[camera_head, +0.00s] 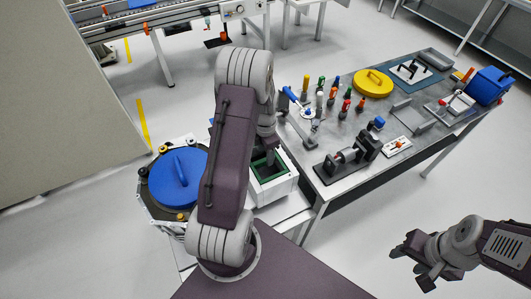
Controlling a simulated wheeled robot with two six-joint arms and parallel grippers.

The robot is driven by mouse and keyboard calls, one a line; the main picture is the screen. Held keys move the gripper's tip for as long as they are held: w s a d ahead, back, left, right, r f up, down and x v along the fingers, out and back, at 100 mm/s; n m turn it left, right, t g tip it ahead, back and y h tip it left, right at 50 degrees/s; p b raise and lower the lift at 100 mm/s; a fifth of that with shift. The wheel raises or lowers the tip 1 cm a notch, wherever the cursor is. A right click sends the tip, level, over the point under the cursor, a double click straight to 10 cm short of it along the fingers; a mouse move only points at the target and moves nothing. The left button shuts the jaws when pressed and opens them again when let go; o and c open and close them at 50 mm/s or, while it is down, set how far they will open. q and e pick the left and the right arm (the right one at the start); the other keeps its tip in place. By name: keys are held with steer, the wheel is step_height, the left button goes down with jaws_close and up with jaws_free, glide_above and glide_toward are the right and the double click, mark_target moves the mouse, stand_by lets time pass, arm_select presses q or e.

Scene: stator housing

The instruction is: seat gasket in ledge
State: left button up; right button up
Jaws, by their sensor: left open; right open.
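A white square housing (285,190) with a dark green square opening (266,176) stands left of the workbench, partly hidden behind my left arm. I cannot tell whether the green is a gasket or part of the opening's ledge. My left gripper (270,158) points down at the opening, mostly hidden by its own arm; whether it touches anything there cannot be seen. My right gripper (414,262) is open and empty over bare floor at the lower right, well away from the housing.
A blue handled disc (178,182) lies on a stand left of the housing. The grey workbench (335,128) carries several coloured upright tools, a yellow handled disc (373,84), a black fixture (348,158) and a blue box (489,86). Floor right of the bench is clear.

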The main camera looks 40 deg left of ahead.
arm_select(q)
steer(key=shift+r+p, duration=0.5)
steer(key=shift+r, duration=0.2)
steer(key=shift+w+r, duration=0.1)
steer(key=shift+r, duration=0.3)
step_height(320, 180, up, 8)
steer(key=b, duration=0.1)
steer(key=shift+r, duration=0.15)
stand_by(0.8)
